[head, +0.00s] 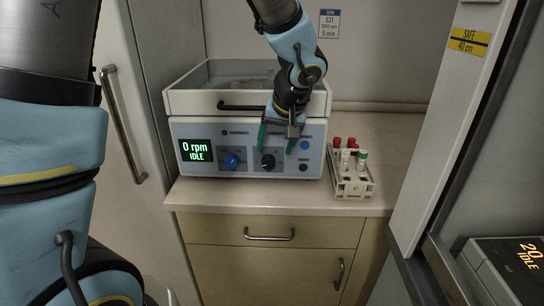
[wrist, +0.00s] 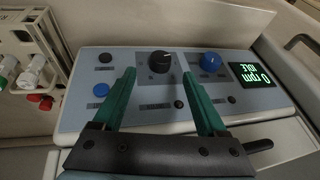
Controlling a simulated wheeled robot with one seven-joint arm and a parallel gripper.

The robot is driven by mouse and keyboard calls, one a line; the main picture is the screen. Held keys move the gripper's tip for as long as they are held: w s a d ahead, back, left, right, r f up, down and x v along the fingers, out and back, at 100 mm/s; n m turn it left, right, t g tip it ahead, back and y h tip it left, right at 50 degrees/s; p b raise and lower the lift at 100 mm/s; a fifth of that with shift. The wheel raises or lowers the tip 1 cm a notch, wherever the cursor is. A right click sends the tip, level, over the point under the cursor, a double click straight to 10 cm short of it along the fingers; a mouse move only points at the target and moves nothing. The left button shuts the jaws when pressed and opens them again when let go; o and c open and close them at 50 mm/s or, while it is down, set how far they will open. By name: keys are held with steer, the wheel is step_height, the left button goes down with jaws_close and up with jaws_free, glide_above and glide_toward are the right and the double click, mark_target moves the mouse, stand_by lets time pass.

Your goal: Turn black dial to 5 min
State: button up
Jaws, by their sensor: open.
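The machine (head: 250,145) stands on the counter, with a grey front panel and a green display (head: 197,151) reading "0 rpm IDLE". The black dial (head: 268,161) is near the panel's middle, right of the blue dial (head: 232,161). In the wrist view the black dial (wrist: 161,61) lies beyond and between the two green fingers, and the blue dial (wrist: 210,62) lies to its right. My gripper (head: 279,136) is open and empty in front of the panel; its fingers (wrist: 160,95) are apart and do not visibly hold the dial. The dial's markings are too small to read.
A white rack (head: 350,184) with several capped tubes stands right of the machine. A lid handle (head: 240,107) juts out above the panel. A wall sign (head: 329,23) reads "5 min". A cabinet side (head: 440,120) bounds the right; the counter front (head: 260,200) is clear.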

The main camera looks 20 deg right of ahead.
mark_target(269, 161)
steer(key=x, duration=0.7)
steer(key=shift+f+p, duration=0.1)
steer(key=shift+p, duration=0.25)
steer(key=shift+c, duration=0.2)
jaws_close()
